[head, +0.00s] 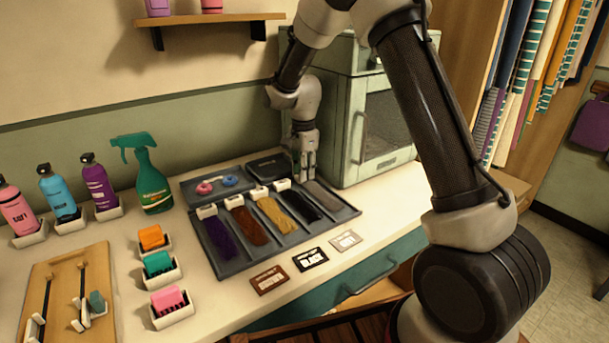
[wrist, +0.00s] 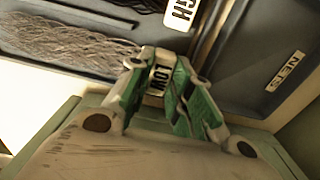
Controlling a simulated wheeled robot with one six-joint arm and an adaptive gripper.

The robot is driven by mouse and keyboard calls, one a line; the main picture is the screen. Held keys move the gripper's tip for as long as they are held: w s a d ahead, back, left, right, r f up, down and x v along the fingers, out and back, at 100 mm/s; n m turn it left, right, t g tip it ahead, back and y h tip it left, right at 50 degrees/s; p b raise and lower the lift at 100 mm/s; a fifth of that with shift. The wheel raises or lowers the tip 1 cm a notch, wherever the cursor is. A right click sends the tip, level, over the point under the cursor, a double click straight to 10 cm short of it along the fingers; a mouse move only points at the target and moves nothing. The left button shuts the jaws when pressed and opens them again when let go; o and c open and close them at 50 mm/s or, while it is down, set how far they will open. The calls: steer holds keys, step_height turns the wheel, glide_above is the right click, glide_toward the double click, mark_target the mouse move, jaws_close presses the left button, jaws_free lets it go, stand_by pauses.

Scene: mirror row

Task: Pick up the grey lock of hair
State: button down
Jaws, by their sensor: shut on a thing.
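The grey lock of hair (head: 322,196) lies in the far right slot of the dark tray (head: 232,268), beside a black lock (head: 297,203). In the wrist view its grey strands (wrist: 75,43) run from the left to a pale end tag (wrist: 158,76) reading "LOW". My gripper (head: 302,172) reaches down at the back end of this lock. In the wrist view its green-padded fingers (wrist: 160,92) are shut on the tagged end, which they partly hide. I cannot tell whether the lock is lifted at all.
Purple (head: 219,238), brown (head: 248,226) and blonde (head: 276,215) locks lie to the left in the tray. A green cabinet (head: 345,115) stands close on the right. A green spray bottle (head: 150,180) stands left. Small cards (head: 310,259) lie in front.

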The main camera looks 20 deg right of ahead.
steer(key=shift+a+r, duration=0.15)
steer(key=shift+r, duration=0.15)
steer(key=r, duration=0.6)
steer(key=shift+s+a+r, duration=0.1)
steer(key=shift+a+r, duration=0.1)
steer(key=s+a, duration=0.2)
steer(key=a, duration=0.4)
steer(key=s+a, duration=0.2)
steer(key=a, duration=0.4)
steer(key=s+a, duration=0.2)
steer(key=a, duration=0.4)
steer(key=shift+a+f, duration=0.1)
steer(key=shift+a, duration=0.05)
